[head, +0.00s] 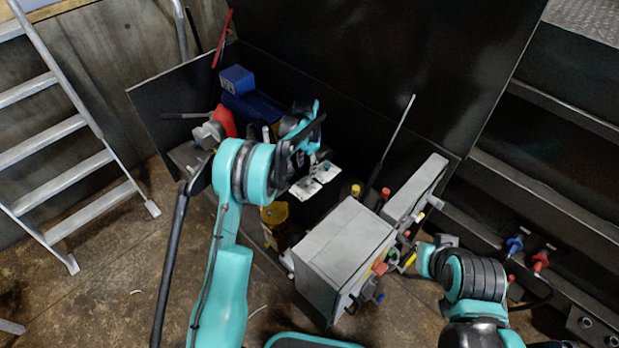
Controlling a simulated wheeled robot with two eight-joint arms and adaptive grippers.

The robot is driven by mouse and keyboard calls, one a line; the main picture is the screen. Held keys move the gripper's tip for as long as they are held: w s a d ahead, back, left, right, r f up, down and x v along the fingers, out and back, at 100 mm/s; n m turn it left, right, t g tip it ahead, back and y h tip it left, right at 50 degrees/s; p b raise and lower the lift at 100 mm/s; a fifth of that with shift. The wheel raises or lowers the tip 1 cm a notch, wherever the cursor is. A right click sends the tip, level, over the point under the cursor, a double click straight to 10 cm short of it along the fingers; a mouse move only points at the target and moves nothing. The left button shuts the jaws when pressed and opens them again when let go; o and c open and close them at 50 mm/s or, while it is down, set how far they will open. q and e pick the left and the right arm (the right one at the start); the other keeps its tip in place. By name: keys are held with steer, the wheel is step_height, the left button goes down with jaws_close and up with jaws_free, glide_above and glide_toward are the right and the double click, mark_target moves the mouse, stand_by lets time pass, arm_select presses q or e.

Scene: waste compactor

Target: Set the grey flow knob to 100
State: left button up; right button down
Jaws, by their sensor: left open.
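I cannot make out the grey flow knob for certain; it is small or hidden behind my left arm and wrist. My left gripper (314,163) is over the machine's hydraulic unit, beside small white plates (318,180). Its jaws are open, and I see nothing held between them. My right wrist is at the lower right, by the grey box's front with its coloured buttons. The fingers of my right gripper are too small and hidden to judge.
A grey control box (342,245) stands in the middle, with a narrower grey box (416,188) behind it. A blue motor (237,80) and a red part (224,121) are at the back left. A ladder (80,125) leans at the left. Blue (514,245) and red (540,261) valves are at the right.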

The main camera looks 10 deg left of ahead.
mark_target(306, 181)
arm_select(q)
step_height(306, 181, down, 7)
steer(key=b, duration=0.2)
steer(key=shift+f+b, duration=0.2)
steer(key=shift+b, duration=0.1)
steer(key=shift+r, duration=0.1)
jaws_close()
